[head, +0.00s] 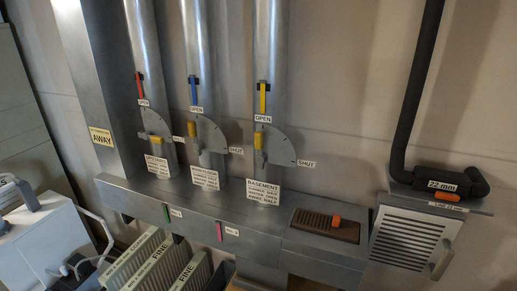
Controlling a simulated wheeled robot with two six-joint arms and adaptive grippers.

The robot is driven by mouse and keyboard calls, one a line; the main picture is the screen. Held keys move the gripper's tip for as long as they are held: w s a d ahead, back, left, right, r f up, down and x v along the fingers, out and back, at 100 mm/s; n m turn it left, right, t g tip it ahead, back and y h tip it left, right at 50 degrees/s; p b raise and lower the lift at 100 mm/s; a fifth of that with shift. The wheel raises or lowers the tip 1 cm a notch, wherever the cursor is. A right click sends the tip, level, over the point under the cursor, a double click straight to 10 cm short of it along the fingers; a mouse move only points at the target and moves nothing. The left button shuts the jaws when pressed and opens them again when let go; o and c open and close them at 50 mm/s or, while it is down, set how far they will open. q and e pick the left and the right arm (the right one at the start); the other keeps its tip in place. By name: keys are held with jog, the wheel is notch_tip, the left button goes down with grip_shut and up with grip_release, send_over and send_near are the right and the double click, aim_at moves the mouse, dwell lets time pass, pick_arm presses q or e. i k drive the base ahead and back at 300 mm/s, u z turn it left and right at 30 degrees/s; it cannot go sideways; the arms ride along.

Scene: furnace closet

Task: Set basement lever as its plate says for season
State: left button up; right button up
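The basement duct (270,40) is the rightmost of three metal ducts and has a yellow tag. Its quarter-round damper plate (281,148) has OPEN at the top and SHUT at the right. The yellow basement lever (258,141) stands at the plate's left edge, below OPEN. The white basement plate (264,193) below appears to read summer shut, winter open, away half. A yellow sign (102,136) at the left reads AWAY; its small top line is unclear. Neither gripper shows in the head view.
Two similar dampers, main floor (212,134) and another (156,126), stand left of the basement one. A metal box duct (240,222) runs below. Filters (160,265) stand lower left.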

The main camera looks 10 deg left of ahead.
aim_at(260, 159)
jog(key=k, duration=1.25)
jog(key=z, duration=0.65)
jog(key=i, duration=0.65)
jog(key=z, duration=0.75)
jog(key=i, duration=0.85)
jog(key=u, duration=1)
jog(key=i, duration=0.5)
jog(key=u, duration=0.6)
